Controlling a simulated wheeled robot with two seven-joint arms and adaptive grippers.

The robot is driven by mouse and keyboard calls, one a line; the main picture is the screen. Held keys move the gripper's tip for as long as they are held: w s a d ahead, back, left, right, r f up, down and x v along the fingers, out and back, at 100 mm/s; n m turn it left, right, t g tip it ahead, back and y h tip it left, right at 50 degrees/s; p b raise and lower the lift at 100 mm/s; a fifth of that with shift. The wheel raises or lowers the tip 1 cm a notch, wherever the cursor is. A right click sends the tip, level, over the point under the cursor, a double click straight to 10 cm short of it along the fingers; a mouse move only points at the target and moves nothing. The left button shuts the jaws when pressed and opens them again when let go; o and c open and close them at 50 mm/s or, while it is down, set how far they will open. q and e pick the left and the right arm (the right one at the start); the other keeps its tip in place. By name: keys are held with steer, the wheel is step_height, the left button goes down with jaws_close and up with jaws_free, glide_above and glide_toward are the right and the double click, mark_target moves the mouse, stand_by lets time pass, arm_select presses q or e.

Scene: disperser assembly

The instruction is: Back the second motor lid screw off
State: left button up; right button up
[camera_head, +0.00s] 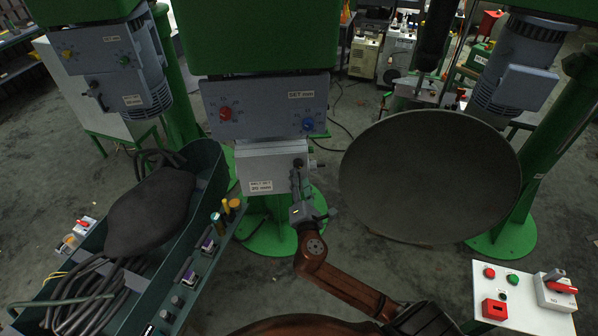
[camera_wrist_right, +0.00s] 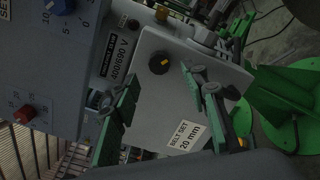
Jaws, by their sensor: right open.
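The grey motor lid (camera_head: 262,164) with a "20 mm" label hangs below the grey panel in the middle of the head view. It also shows in the wrist view (camera_wrist_right: 165,95). A dark round screw knob (camera_wrist_right: 158,62) with a yellow mark sits on the lid's face; in the head view, a dark spot there (camera_head: 298,162) is small and partly hidden. My right gripper (camera_wrist_right: 160,75) is open and empty, its two fingers pointing at the lid, with the knob just beyond and between the tips. It reaches up from below in the head view (camera_head: 299,182). My left gripper is out of view.
A red knob (camera_head: 225,114) and blue knob (camera_head: 308,124) are on the panel above. A large dark dish (camera_head: 430,175) stands close to the right. A green trough (camera_head: 215,205) with hoses and a dark sack lies left. A switch box (camera_head: 522,290) is lower right.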

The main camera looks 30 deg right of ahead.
steer(key=v, duration=0.6)
steer(key=shift+s, duration=0.15)
steer(key=shift+f, duration=0.1)
steer(key=d+f+m+g+y+b, duration=0.1)
steer(key=d+f+m+g+b, duration=0.2)
steer(key=f, duration=1.7)
steer(key=f+m+g+y+b, duration=0.1)
steer(key=f+g+y+b, duration=0.35)
steer(key=f, duration=1.55)
steer(key=s+d+f+m+g+b, duration=0.15)
steer(key=s+f+b, duration=0.35)
steer(key=f, duration=0.9)
steer(key=s+f+m+g+b, duration=0.1)
steer(key=s+f+m+b, duration=0.15)
steer(key=s+f, duration=0.8)
steer(key=s+a+f+m+g+b, duration=0.1)
steer(key=s+f+m+b, duration=0.2)
steer(key=s+f, duration=0.7)
steer(key=s+a+f+m+g+y+b, duration=0.1)
steer(key=s+f+m+g+b, duration=0.1)
steer(key=s+f, duration=0.9)
steer(key=s+a+f+m+g+b, duration=0.1)
steer(key=s+f+m+b, duration=0.3)
steer(key=s+f, duration=0.6)
steer(key=shift+s+a+f+m+g+y, duration=0.35)
steer(key=shift+f+m+g, duration=0.35)
steer(key=shift+m, duration=0.4)
